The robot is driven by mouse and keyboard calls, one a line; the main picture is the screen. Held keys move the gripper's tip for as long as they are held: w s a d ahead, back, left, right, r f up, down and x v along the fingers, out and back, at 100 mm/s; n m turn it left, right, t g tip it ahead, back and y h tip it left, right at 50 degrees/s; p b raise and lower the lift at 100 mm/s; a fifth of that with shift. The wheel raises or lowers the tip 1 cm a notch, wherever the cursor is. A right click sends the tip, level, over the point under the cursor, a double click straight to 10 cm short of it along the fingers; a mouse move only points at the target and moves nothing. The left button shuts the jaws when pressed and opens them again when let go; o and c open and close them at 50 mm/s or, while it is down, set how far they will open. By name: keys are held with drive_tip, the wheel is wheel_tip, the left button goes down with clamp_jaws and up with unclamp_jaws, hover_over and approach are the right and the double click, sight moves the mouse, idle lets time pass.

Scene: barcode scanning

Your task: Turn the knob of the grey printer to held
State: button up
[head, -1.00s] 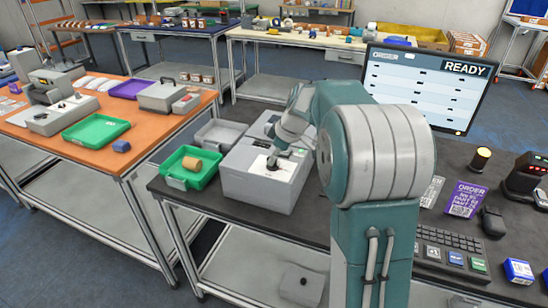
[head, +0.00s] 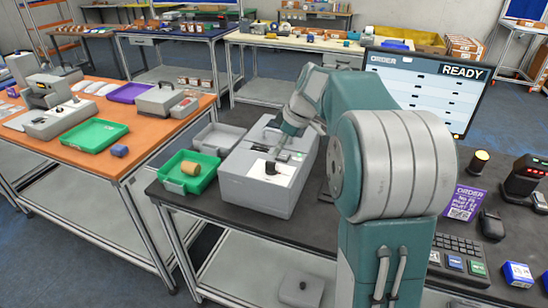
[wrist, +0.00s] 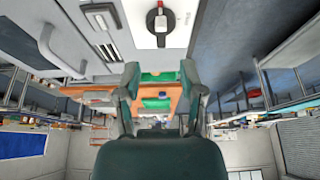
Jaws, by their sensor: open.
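The grey printer (head: 250,192) stands on the dark bench in the head view. Its black knob (head: 270,168) sits on a white plate at the printer's front part. The wrist view shows the knob (wrist: 160,23) at the top, with a pale bar and a small red mark across it; the plate's markings are too small to read. My gripper (wrist: 160,75) is open and empty, its two fingers spread below the knob in that view and apart from it.
A green bin (head: 187,184) with a brown roll and a grey tray (head: 218,137) stand left of the printer. A silver handle (wrist: 65,50) shows near my gripper in the wrist view. A keyboard (head: 457,258) and a monitor (head: 425,85) stand to the right.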

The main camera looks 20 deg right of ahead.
drive_tip(key=v, duration=0.5)
drive_tip(key=shift+d+r, duration=0.1)
drive_tip(key=shift+r, duration=0.1)
drive_tip(key=s+a+m+t+h, duration=0.1)
drive_tip(key=s+a+m, duration=0.2)
drive_tip(key=s+a, duration=0.5)
drive_tip(key=s+a+m+h, duration=0.2)
drive_tip(key=s+a+m, duration=0.25)
drive_tip(key=s, duration=0.65)
drive_tip(key=s+a+f+m+t, duration=0.1)
drive_tip(key=s+a+f, duration=0.1)
drive_tip(key=s+f, duration=0.3)
drive_tip(key=s, duration=0.3)
drive_tip(key=shift+m, duration=0.35)
drive_tip(key=shift+w, duration=0.1)
